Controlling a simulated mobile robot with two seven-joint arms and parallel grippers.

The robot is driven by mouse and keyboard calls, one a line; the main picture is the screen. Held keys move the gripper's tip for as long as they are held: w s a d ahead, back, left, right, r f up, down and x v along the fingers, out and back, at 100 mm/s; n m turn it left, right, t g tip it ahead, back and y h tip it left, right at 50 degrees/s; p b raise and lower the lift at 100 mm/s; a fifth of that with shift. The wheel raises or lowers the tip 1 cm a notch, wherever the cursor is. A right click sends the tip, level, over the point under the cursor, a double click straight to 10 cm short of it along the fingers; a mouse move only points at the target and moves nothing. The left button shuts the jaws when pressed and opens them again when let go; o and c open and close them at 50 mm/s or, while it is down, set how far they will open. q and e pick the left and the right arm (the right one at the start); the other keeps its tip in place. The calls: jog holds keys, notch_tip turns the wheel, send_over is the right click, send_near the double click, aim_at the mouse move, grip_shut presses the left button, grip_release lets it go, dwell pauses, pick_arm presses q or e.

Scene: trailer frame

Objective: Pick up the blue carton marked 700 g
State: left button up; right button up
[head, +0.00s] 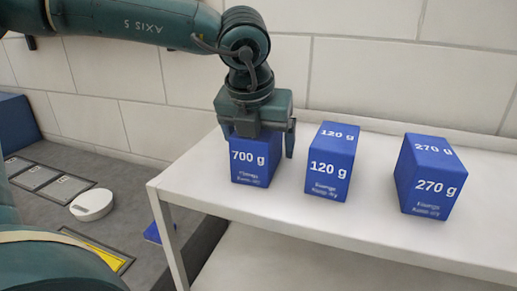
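The blue carton marked 700 g (250,172) stands upright on the white table, at the left of a row of cartons. My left gripper (262,138) comes down over it from above and hides its top. One finger shows beside the carton's right side; the other is largely hidden at the left. I cannot tell whether the fingers touch the carton or stand a little apart from it. The carton appears to rest on the tabletop. My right gripper is not in view.
A blue carton marked 120 g (327,178) stands close to the right of the gripper. A blue carton marked 270 g (428,188) stands farther right. The white table (380,225) has free room between them. A white round object (92,205) lies on the lower grey surface at left.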

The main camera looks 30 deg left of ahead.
pick_arm(q)
jog(key=c, duration=1.5)
jog(key=shift+r, duration=0.1)
jog(key=shift+c, duration=0.6)
